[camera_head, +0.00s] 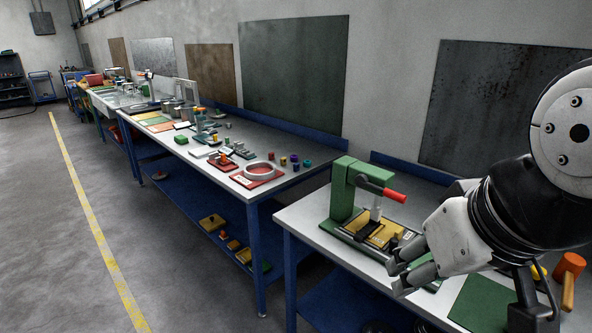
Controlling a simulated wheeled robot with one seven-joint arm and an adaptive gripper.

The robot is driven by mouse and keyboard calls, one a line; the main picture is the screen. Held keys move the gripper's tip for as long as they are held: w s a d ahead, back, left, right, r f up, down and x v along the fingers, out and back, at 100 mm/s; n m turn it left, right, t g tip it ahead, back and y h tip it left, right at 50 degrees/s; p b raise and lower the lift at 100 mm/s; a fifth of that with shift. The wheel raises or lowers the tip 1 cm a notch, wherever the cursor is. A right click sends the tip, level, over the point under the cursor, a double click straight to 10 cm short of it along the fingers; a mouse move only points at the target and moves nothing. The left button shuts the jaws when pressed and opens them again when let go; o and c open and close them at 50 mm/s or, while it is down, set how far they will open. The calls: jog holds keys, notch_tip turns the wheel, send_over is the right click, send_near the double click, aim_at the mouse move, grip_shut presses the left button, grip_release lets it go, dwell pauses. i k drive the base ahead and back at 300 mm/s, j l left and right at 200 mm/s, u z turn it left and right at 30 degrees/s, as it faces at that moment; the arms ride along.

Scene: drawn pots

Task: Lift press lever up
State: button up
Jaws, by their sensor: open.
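The green press (346,187) stands on the near workbench, right of centre. Its lever (394,195) has a red grip and sticks out to the right from the press head, sloping slightly down. A yellow plate (376,232) lies on the press base below the head. My gripper (394,276) is at the lower right, its fingers pointing left. It is open and appears empty. It is in front of and below the lever, near the right end of the press base, and apart from the lever. My gripper and wrist hide part of the bench and the right end of the base.
An orange mallet (569,267) and a green mat (487,302) are at the bench's right. A second bench (228,187) further left holds a red-based ring fixture (257,174) and several small parts. Open grey floor (60,240) with a yellow line lies to the left.

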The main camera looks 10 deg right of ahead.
aim_at(361, 180)
jog(key=i+l, duration=0.1)
jog(key=i, duration=0.8)
